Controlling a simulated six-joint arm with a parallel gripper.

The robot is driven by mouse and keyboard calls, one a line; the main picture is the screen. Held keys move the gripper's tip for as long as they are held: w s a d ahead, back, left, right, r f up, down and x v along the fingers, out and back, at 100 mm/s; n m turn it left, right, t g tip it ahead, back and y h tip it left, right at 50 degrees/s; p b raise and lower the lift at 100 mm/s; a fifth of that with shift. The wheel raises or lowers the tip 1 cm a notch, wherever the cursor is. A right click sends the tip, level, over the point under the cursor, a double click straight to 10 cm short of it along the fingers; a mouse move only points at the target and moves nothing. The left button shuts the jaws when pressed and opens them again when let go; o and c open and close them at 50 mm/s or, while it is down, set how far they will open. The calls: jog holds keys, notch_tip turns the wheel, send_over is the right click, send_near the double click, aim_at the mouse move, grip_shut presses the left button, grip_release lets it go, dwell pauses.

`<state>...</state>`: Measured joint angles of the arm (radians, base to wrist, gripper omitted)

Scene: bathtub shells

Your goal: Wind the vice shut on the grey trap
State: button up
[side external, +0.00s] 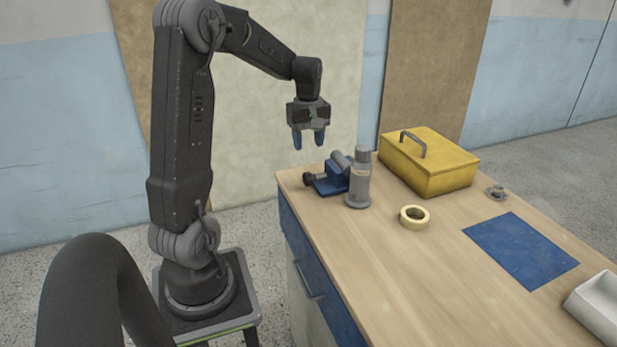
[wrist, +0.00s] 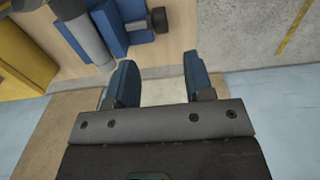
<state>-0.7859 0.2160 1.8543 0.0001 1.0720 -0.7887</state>
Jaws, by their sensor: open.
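The blue vice (side external: 328,183) sits at the far left corner of the bench, with a dark round handle end (side external: 308,180) on its left. It also shows at the top of the wrist view (wrist: 109,22).
A grey bottle-like cylinder (side external: 358,180) stands close in front of the vice. A yellow toolbox (side external: 440,176) is to the right. A tape roll (side external: 414,226), blue mat (side external: 520,250), small metal part (side external: 496,193) and white tray (side external: 598,308) lie farther along.

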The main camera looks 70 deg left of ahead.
aim_at(308, 174)
notch_tip(308, 174, down, 11)
jog(key=shift+f, duration=0.1)
jog(key=shift+c, duration=0.2)
jog(key=shift+s, duration=0.1)
jog(key=c, duration=0.7)
